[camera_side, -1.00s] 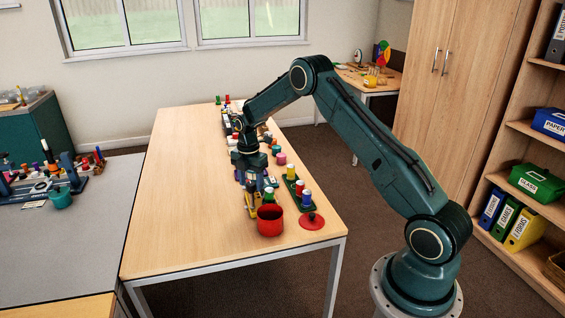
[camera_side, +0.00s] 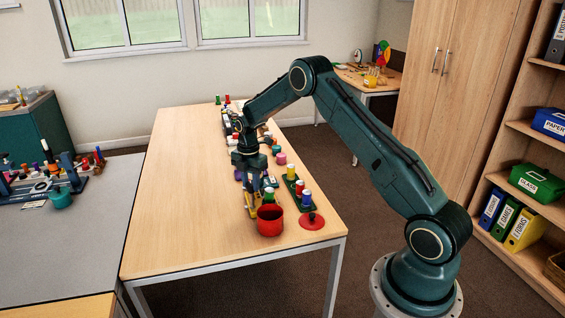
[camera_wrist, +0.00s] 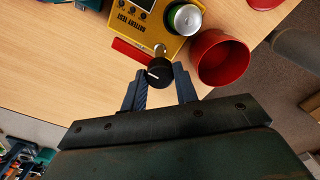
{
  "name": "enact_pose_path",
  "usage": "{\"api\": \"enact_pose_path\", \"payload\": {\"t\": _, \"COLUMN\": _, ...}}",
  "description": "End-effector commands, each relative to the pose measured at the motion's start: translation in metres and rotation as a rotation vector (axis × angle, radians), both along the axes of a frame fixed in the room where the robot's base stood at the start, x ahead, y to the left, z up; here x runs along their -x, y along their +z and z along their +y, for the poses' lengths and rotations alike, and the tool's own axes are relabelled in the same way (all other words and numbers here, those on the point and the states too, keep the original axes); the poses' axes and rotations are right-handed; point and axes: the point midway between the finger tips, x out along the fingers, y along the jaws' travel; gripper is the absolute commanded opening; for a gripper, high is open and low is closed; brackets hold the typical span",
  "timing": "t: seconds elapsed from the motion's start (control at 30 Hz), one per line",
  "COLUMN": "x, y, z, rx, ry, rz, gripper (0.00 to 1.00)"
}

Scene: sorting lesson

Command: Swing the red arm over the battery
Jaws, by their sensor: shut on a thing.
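The yellow battery tester (camera_wrist: 130,22) lies on the table; in the side view, part of it (camera_side: 252,210) shows below my gripper. A green and silver battery (camera_wrist: 185,18) sits at its right side in the wrist view. The red arm (camera_wrist: 131,50) lies along the tester's near edge, apart from the battery. A black knob (camera_wrist: 158,72) with a white line is at the red arm's right end. My gripper (camera_wrist: 162,84) is shut on this knob, one finger at each side. In the side view, my gripper (camera_side: 250,187) partly hides the tester.
A red pot (camera_wrist: 220,60) stands close to the right finger, and its red lid (camera_side: 312,221) lies beside it. A green tray (camera_side: 298,199) with several coloured cells is to the right. More small objects stand farther back. The table's left side is clear.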

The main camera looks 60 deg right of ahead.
Motion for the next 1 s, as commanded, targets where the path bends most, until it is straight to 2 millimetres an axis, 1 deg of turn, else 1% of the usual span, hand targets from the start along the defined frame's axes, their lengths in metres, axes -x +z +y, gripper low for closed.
{"api": "enact_pose_path", "payload": {"t": 0.17, "x": -0.0001, "y": 0.0003, "z": -0.0003, "rx": 0.001, "ry": -0.080, "rz": 0.000, "gripper": 0.07}}
{"api": "enact_pose_path", "payload": {"t": 0.37, "x": -0.0001, "y": 0.0003, "z": -0.0004, "rx": 0.001, "ry": -0.225, "rz": 0.000, "gripper": 0.07}}
{"api": "enact_pose_path", "payload": {"t": 1.0, "x": 0.0000, "y": 0.0004, "z": -0.0007, "rx": 0.002, "ry": -0.826, "rz": 0.000, "gripper": 0.07}}
